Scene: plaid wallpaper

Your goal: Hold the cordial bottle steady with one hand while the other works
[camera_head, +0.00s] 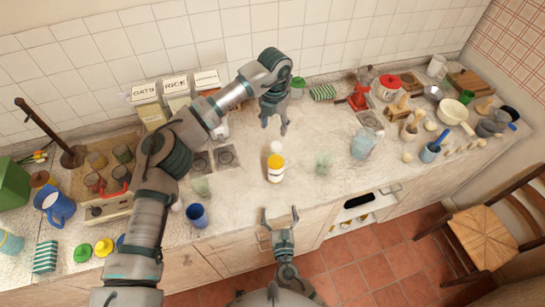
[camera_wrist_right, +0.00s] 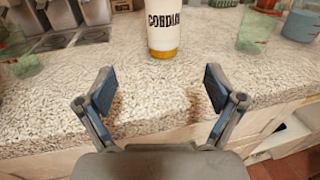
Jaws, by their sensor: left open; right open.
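The cordial bottle (camera_head: 275,170) stands upright on the counter, with a white label, an orange band and a pale cap. In the right wrist view its lower part shows with the dark label letters (camera_wrist_right: 163,28); its top is cut off. My left gripper (camera_head: 274,127) is open and empty, above the counter behind the bottle. My right gripper (camera_head: 280,212) is open and empty at the counter's front edge, in front of the bottle. In the right wrist view its two fingers (camera_wrist_right: 158,92) are spread, with the bottle beyond them and apart from them.
A clear green glass (camera_head: 323,163) stands right of the bottle and another (camera_head: 201,187) stands left. A blue cup (camera_head: 197,215) is near the front edge. A clear bluish jug (camera_head: 362,145) stands farther right. The counter (camera_head: 300,200) is bare around the bottle.

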